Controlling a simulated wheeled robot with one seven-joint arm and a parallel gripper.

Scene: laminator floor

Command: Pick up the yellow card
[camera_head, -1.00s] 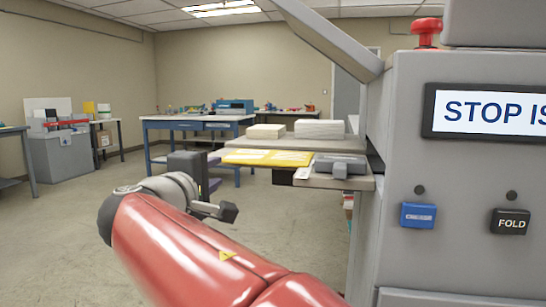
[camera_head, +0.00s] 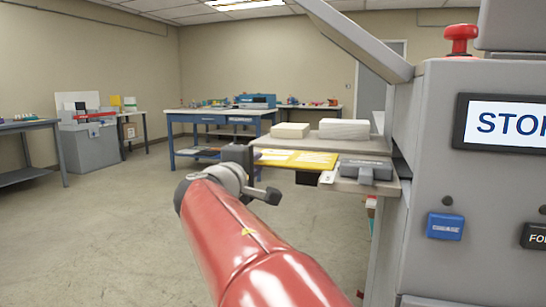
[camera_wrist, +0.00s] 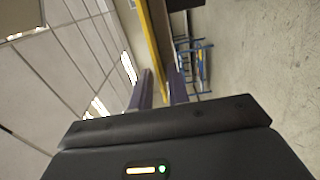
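The yellow card (camera_head: 300,157) lies flat on the ledge of the grey machine, overhanging its left side in the head view. My gripper (camera_head: 252,156) is at the card's left edge, with its fingers mostly hidden there. In the wrist view, the card (camera_wrist: 152,45) shows edge-on as a thin yellow strip. It runs into the gap between the two purple fingers of my gripper (camera_wrist: 161,75). The fingers stand apart, with some space beside the strip. I cannot see them touching the card.
Two white paper stacks (camera_head: 343,129) stand behind the card on the machine's shelf. A grey block (camera_head: 366,168) sits at the ledge's right. The grey machine (camera_head: 440,190) with buttons fills the right. A blue table (camera_head: 190,140) stands behind. The floor at left is clear.

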